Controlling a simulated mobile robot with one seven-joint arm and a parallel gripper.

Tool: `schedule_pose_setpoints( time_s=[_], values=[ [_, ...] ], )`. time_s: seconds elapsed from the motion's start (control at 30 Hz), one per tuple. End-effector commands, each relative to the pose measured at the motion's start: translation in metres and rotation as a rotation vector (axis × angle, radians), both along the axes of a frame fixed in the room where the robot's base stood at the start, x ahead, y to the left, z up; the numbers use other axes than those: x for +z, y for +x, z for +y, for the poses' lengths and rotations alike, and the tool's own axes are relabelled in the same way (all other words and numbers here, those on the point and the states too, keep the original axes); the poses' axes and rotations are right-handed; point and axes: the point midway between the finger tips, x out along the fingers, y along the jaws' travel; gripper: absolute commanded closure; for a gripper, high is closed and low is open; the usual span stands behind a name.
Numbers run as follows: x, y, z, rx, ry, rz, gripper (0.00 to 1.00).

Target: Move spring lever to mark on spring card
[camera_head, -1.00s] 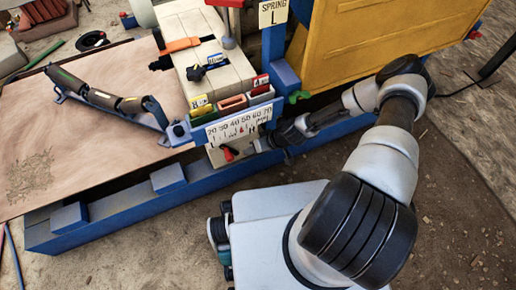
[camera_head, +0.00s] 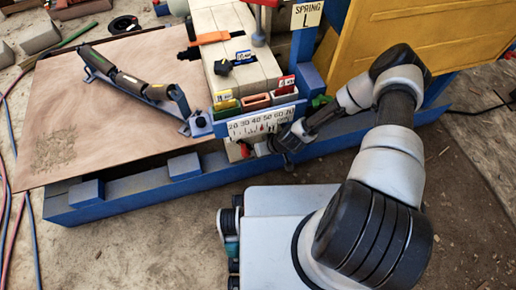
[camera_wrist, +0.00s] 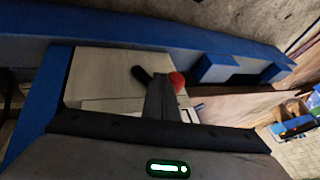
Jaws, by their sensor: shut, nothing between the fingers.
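The spring card (camera_head: 306,15), a cream sign reading "SPRING L", stands at the top of the blue post. A white scale plate (camera_head: 262,123) numbered 20 to 70 is on the machine's front, with small marks too fine to read. A red-tipped part, likely the spring lever (camera_head: 246,150), shows just below the scale's left half. In the wrist view its red knob (camera_wrist: 177,82) is right beside my gripper (camera_wrist: 160,85); I cannot tell whether they touch. My gripper is shut and empty, reaching in below the scale from the right.
Coloured blocks (camera_head: 256,101) line the ledge above the scale. A brown board (camera_head: 110,110) carries a dark angled linkage (camera_head: 130,83) at left. A blue beam (camera_head: 130,195) runs along the front, and a yellow panel (camera_head: 400,30) stands at upper right.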

Motion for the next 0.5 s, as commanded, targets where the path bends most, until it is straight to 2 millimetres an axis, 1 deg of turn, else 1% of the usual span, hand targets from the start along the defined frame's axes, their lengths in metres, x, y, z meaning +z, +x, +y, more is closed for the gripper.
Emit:
schedule_pose_setpoints(
  time_s=[0.03,0.2,0.37,0.5],
  values=[
    [0.006,-0.002,0.004,0.013,-0.032,-0.010,1.00],
    [0.006,0.000,0.008,0.010,-0.107,-0.048,1.00],
    [0.002,-0.001,0.016,0.006,-0.114,-0.053,1.00],
    [0.002,-0.002,0.016,0.003,-0.112,-0.052,1.00]
  ],
)
